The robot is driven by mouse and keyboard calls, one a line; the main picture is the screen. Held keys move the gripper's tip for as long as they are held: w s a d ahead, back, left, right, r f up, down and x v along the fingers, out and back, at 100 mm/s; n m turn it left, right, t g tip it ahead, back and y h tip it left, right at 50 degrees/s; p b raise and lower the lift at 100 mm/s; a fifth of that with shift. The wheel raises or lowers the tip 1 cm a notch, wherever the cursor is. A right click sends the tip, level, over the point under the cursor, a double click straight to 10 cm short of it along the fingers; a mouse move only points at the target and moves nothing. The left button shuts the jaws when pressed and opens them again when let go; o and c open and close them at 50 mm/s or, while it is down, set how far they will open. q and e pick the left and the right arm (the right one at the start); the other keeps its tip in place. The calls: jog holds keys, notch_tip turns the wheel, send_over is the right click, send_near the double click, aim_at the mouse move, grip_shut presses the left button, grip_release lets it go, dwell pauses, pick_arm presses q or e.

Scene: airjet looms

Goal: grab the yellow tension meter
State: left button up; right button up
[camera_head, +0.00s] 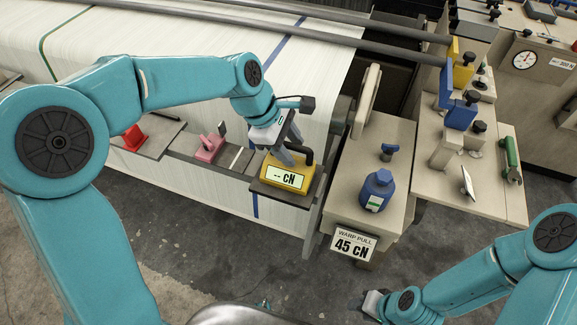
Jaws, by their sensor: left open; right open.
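The yellow tension meter (283,180) sits on a dark shelf at the front edge of the loom. It has a display reading "-- CN" and a dark handle at its right. My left gripper (284,153) is open, pointing down right at the top of the meter, with its fingers near the handle. I cannot tell whether the fingers touch it. My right gripper (372,303) is low in the view, over the floor, small and partly seen; it is open and away from the meter.
A pink tool (208,148) and a red object (133,138) are on the shelf to the left. A blue bottle (376,191) stands on the bench at right, above a "WARP PULL 45 CN" sign (353,243). A green-handled tool (511,160) lies farther right.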

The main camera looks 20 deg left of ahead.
pick_arm(q)
grip_shut()
dwell(1.4)
